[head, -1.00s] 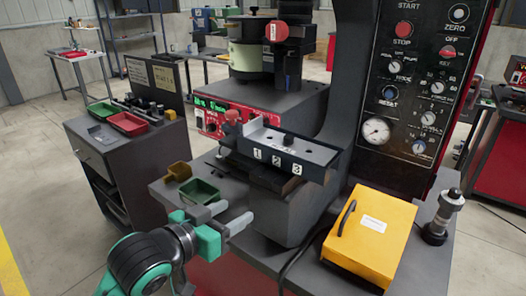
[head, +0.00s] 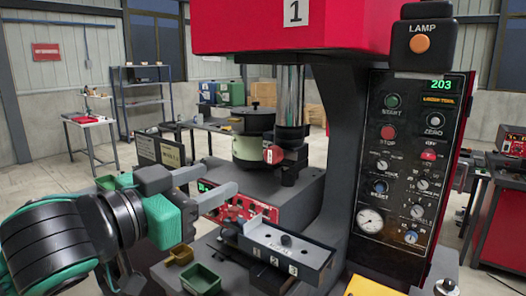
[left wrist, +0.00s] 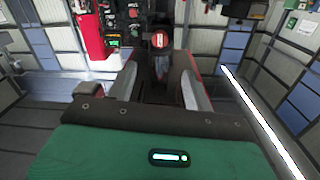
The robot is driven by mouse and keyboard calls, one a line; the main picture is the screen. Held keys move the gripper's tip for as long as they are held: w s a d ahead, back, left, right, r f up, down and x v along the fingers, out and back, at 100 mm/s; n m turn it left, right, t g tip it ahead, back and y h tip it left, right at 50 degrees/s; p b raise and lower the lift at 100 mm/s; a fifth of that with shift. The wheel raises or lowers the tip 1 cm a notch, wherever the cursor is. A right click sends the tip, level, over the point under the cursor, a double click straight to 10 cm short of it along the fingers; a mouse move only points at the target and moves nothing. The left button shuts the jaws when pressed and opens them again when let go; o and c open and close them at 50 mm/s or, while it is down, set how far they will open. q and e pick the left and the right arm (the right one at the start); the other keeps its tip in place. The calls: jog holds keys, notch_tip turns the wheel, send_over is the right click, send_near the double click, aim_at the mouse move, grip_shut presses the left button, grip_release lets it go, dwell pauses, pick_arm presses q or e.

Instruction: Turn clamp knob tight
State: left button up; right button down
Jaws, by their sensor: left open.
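A red clamp knob (head: 272,154) with a pale label sits on the dark post beside the round cream-coloured bowl (head: 254,120). The red labelled knob also shows in the left wrist view (left wrist: 159,41), beyond and between the fingertips. My left gripper (head: 221,178) is open and empty. Its grey fingers point toward the knob, in front of and left of it, with a visible gap. The fingers also show in the left wrist view (left wrist: 159,72). My right gripper is not in view.
A red-fronted control box (head: 232,208) stands below the bowl. A grey numbered fixture (head: 285,245) and a green tray (head: 201,279) are nearer. The press column with its control panel (head: 408,165) blocks the right. A red press head (head: 262,25) overhangs.

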aim_at(270, 156)
pick_arm(q)
jog(key=p+x, duration=0.7)
jog(key=x, duration=0.6)
jog(key=shift+w+d+p, duration=0.2)
jog(key=shift+w+p, duration=0.15)
jog(key=shift+p, duration=0.05)
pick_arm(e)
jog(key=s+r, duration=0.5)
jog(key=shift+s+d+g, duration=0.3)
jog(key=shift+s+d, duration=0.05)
pick_arm(q)
jog(key=shift+c, duration=0.4)
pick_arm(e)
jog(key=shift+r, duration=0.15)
pick_arm(q)
jog(key=c, duration=0.9)
